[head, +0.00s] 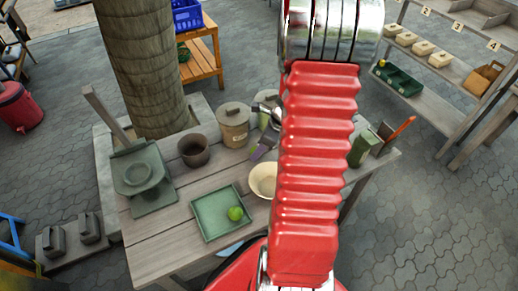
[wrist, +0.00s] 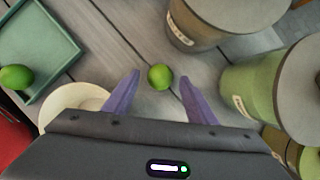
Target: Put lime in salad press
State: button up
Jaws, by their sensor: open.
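My gripper (wrist: 160,80) is open, with its two purple fingers apart. In the wrist view a lime (wrist: 160,77) shows between the fingertips, over the grey wooden table; I cannot tell how far above it the fingers are. A second lime (wrist: 17,77) lies in the green tray (wrist: 72,50), and shows in the head view (head: 236,213) too. A green device that looks like the press (head: 137,172), with a round raised top and a long wooden handle, stands at the table's left end. My gripper (head: 262,148) is well right of it. The first lime is hidden in the head view.
A cream bowl (wrist: 75,98) stands beside my left finger. A tan lidded canister (wrist: 215,15) and a green one (wrist: 262,88) stand close on the right. A dark brown pot (head: 194,150) stands between the press and the canisters. A thick post (head: 155,60) rises behind the table.

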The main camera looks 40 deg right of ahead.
jog(key=v, duration=1)
jog(key=shift+s+r, duration=0.15)
jog(key=shift+r, duration=0.2)
jog(key=shift+d, duration=0.1)
jog(key=w+a+r+n, duration=0.1)
jog(key=a+r+n, duration=0.4)
jog(key=a+n, duration=0.25)
jog(key=w+a+r+n, duration=0.1)
jog(key=a+r+n, duration=0.4)
jog(key=a, duration=0.4)
jog(key=s+a+r+n+h, duration=0.1)
jog(key=s+a+r+n, duration=0.2)
jog(key=a+n, duration=0.4)
jog(key=s+a+r+n+t, duration=0.1)
jog(key=s+a+r+n, duration=0.2)
jog(key=n, duration=0.8)
jog(key=s+a, duration=0.2)
jog(key=a, duration=0.2)
jog(key=shift+r+n+h, duration=0.25)
jog(key=shift+n+h, duration=0.1)
jog(key=shift+h, duration=0.05)
jog(key=shift+o, duration=0.5)
